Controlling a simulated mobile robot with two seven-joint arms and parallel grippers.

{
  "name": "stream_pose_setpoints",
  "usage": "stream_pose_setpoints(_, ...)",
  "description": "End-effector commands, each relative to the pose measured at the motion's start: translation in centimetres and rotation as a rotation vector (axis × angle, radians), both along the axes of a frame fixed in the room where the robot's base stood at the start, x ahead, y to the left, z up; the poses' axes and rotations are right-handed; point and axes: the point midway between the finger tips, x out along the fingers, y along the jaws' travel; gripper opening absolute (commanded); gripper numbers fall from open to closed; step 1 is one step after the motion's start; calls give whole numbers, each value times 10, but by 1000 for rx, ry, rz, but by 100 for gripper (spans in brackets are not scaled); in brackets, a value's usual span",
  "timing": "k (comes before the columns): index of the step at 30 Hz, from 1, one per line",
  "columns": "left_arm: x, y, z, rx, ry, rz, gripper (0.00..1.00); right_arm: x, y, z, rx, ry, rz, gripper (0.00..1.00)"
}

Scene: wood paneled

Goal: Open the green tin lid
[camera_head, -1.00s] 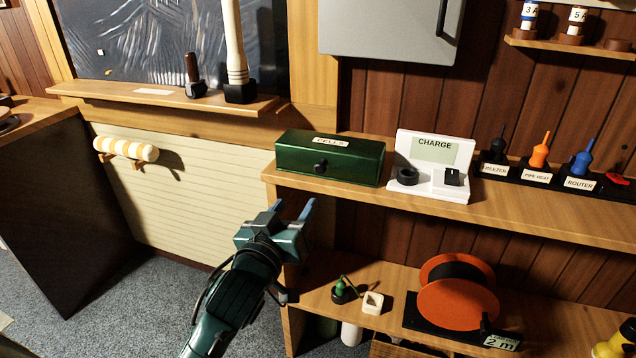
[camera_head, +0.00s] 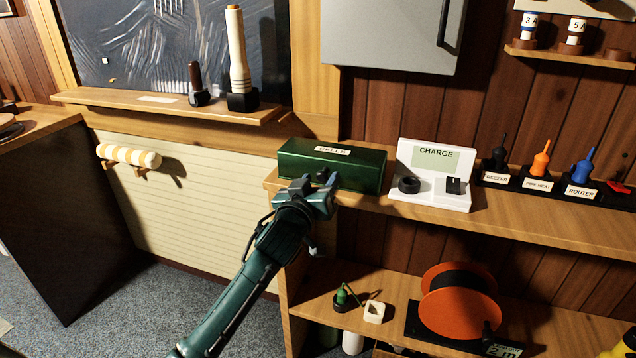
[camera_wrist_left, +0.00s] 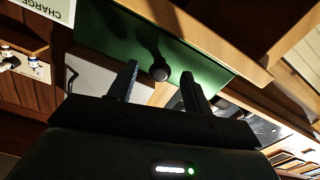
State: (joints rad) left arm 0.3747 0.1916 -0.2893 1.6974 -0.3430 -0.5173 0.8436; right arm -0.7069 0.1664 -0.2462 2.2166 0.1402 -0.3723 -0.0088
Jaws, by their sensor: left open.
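The green tin (camera_head: 350,171) with a white "CELLS" label sits closed on the upper wooden shelf, left of the charger. My left gripper (camera_head: 322,181) is open right in front of the tin's front face, at the knob. In the left wrist view the green face (camera_wrist_left: 115,37) fills the upper middle. Its round dark knob (camera_wrist_left: 159,73) shows between the two fingertips of my left gripper (camera_wrist_left: 160,82), with a gap on each side. The head view partly hides the knob behind the gripper. My right gripper is not in view.
A white charge stand (camera_head: 431,178) stands just right of the tin. Several labelled tools in a black rack (camera_head: 530,182) are farther right. An orange cable reel (camera_head: 458,302) sits on the lower shelf. The shelf's front edge (camera_head: 400,214) runs below the gripper.

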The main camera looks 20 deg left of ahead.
Motion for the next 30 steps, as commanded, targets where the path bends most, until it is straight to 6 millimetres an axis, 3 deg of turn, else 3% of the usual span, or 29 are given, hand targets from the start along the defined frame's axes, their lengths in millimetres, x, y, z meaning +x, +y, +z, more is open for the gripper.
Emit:
stream_pose_setpoints(4, 0, 0, 0, 0, 0, 0, 49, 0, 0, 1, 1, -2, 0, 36)
stream_pose_setpoints(22, -1, 0, 0, -1, 1, 0, 0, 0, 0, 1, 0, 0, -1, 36)
stream_pose_setpoints(30, 0, 0, 1, -1, 3, -1, 0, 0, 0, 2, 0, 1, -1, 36)
